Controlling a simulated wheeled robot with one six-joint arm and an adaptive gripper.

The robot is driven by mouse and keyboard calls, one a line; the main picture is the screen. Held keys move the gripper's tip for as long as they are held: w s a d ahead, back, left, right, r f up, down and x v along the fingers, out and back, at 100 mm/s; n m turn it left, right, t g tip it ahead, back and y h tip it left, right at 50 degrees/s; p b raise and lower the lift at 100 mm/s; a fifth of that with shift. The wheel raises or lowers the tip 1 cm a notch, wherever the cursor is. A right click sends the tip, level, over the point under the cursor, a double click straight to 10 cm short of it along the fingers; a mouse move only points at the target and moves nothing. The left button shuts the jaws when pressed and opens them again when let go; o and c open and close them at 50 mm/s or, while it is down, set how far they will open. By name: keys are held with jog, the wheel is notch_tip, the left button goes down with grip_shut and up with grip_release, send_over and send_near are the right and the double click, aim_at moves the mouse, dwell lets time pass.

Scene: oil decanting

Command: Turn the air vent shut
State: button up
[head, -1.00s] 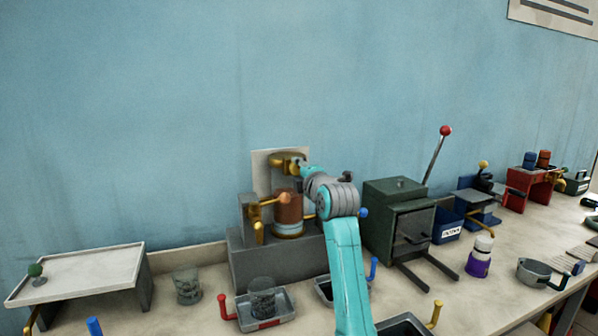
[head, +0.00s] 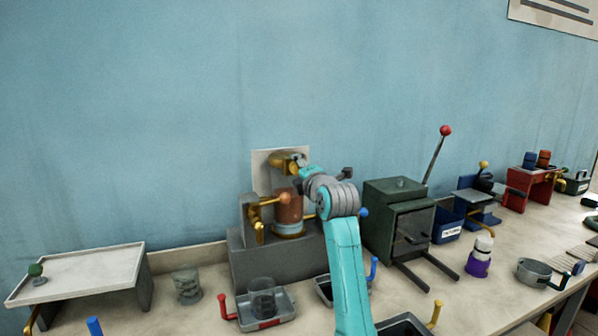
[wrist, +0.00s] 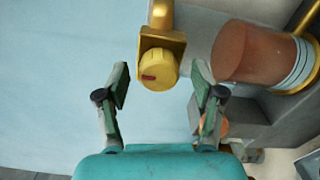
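The air vent appears to be the round yellow knob (wrist: 160,66) with a short red mark on its face, on a brass bracket in the wrist view. In the head view the brass fitting (head: 283,161) is in front of a pale wall plate, partly hidden by my gripper. My gripper (wrist: 161,80) is open, with one finger to each side of the knob. The knob lies between and slightly beyond the fingertips, with gaps on both sides. I see no contact.
A brown cylinder with pale bands (wrist: 246,52) stands right of the knob in the wrist view. In the head view, a brass lever (head: 268,203) sits on the grey stand (head: 262,262) below. A green machine (head: 398,222) stands to the right.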

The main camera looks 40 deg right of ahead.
jog(key=shift+s, duration=0.1)
jog(key=v, duration=1.2)
dwell(0.4)
